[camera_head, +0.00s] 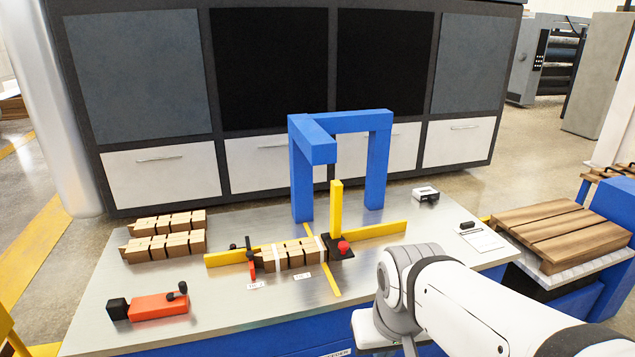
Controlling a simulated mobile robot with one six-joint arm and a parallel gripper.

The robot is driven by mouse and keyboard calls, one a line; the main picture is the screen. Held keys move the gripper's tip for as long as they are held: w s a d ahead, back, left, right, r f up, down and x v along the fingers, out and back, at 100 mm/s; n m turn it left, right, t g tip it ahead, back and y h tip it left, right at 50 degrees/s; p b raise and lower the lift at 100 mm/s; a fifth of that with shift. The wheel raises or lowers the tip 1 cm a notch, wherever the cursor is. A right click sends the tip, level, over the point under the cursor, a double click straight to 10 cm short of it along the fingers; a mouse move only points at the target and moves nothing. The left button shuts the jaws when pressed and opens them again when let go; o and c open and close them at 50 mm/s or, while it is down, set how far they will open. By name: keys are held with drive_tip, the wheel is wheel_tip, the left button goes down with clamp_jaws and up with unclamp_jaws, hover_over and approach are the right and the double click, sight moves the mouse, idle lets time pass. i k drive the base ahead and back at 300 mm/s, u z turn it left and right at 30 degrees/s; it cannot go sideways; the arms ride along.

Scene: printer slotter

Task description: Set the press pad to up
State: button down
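The slotter stands on the grey table, with a blue frame (312,150) arching over it. A yellow upright post (336,205) rises below the frame's front arm, next to a black block with a red knob (343,247). I cannot tell for sure which part is the press pad; the post stands upright. A row of brown cartons (289,257) lies left of the block, between it and a red-and-black stop (250,260) on the yellow rail (228,258). My white arm enters from the lower right. My gripper is not visible.
Two rows of brown cartons (165,245) lie at the table's left. An orange tool (158,306) with a black end lies at the front left. A small box (425,194) and a paper sheet (480,237) lie at the right. A wooden pallet (560,235) stands beyond the table.

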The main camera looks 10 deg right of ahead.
sight(333, 241)
drive_tip(key=z, duration=0.1)
drive_tip(key=i, duration=1)
drive_tip(key=u, duration=0.1)
drive_tip(key=k, duration=0.5)
drive_tip(key=z, duration=1.2)
drive_tip(key=k, duration=0.65)
drive_tip(key=u, duration=0.8)
drive_tip(key=i, duration=0.8)
drive_tip(key=u, duration=0.05)
